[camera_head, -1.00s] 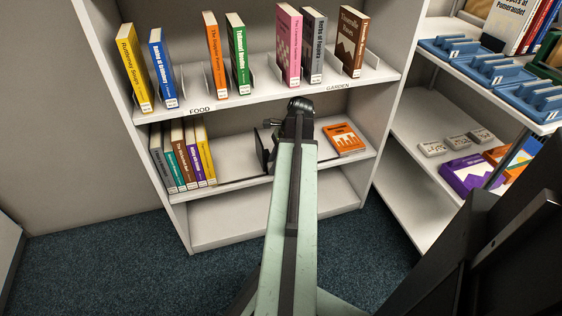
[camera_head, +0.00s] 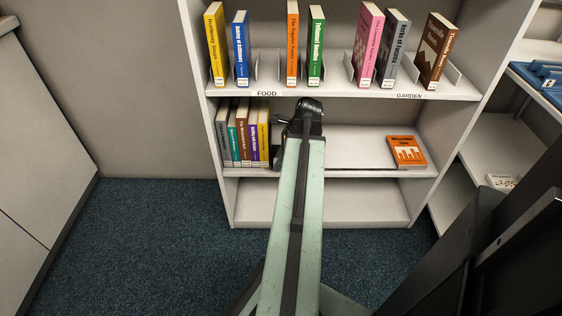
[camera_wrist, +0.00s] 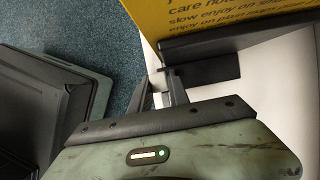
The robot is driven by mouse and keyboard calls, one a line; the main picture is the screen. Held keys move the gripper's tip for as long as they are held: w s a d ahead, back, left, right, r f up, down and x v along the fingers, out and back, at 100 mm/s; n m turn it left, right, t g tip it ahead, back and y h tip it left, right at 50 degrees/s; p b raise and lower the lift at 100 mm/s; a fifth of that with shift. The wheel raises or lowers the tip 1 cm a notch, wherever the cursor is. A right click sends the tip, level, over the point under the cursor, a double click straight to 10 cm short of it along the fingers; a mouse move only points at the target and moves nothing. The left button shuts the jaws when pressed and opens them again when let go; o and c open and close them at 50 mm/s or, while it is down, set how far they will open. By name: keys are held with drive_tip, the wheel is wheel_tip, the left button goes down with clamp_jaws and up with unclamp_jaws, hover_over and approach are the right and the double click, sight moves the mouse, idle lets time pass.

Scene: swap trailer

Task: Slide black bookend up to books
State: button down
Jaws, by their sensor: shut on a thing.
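The black bookend (camera_wrist: 225,33) stands upright on the middle shelf, its plate right beside the yellow end book (camera_wrist: 225,12) in the wrist view. I cannot tell whether plate and cover touch. My gripper (camera_wrist: 166,82) is shut on a dark part of the bookend, at the shelf's front edge. In the head view the bookend (camera_head: 276,153) shows as a dark strip, mostly hidden by my arm. The row of books (camera_head: 242,138) stands upright at the left end of the shelf, with the yellow book (camera_head: 263,137) at its right end.
An orange book (camera_head: 406,151) lies flat at the right of the same shelf (camera_head: 350,145), with bare shelf between. Above, the upper shelf (camera_head: 330,87) holds several upright books and bookends. A side shelf unit (camera_head: 500,140) stands at the right.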

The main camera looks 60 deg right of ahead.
drive_tip(key=shift+s, duration=0.1)
drive_tip(key=c, duration=1.2)
unclamp_jaws()
drive_tip(key=shift+s, duration=0.1)
drive_tip(key=shift+c, duration=0.2)
drive_tip(key=shift+d, duration=0.1)
drive_tip(key=shift+r, duration=0.2)
drive_tip(key=shift+s+d+r+p, duration=0.1)
drive_tip(key=shift+s+r+p, duration=0.1)
drive_tip(key=shift+r+p, duration=0.45)
drive_tip(key=s+d, duration=0.2)
drive_tip(key=s, duration=0.1)
drive_tip(key=s+d, duration=0.2)
drive_tip(key=s, duration=0.1)
drive_tip(key=s+d, duration=0.2)
drive_tip(key=s, duration=0.2)
drive_tip(key=shift+s+d+f, duration=0.1)
drive_tip(key=shift+d+f, duration=0.1)
drive_tip(key=shift+f, duration=0.1)
drive_tip(key=shift+s, duration=0.1)
